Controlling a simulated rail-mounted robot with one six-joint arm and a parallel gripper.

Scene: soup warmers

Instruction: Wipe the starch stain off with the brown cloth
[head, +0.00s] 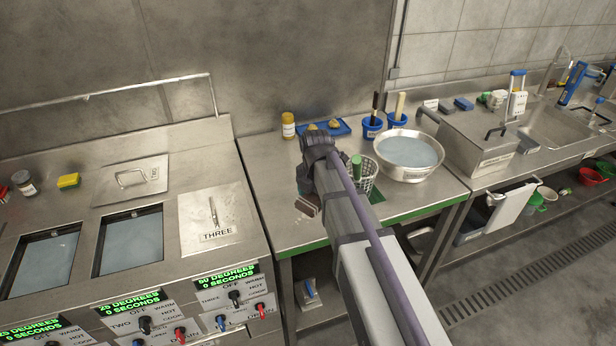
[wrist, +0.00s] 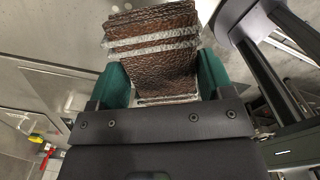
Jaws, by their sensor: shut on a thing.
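The brown cloth (wrist: 152,50), folded and with pale stripes, fills the space between the green fingers of my gripper (wrist: 162,78) in the wrist view. My gripper is shut on it. In the head view the cloth (head: 307,208) shows as a small brown patch below my gripper (head: 306,188), over the left part of the steel table (head: 270,200). My arm hides part of the table. I cannot make out the starch stain in either view. I cannot tell whether the cloth touches a surface.
A steel bowl of water (head: 409,155), a white basket (head: 362,178) and blue tubs (head: 372,127) stand right of my gripper. A yellow-capped jar (head: 288,125) and blue tray (head: 338,128) are behind. The soup warmers (head: 130,240) are at left.

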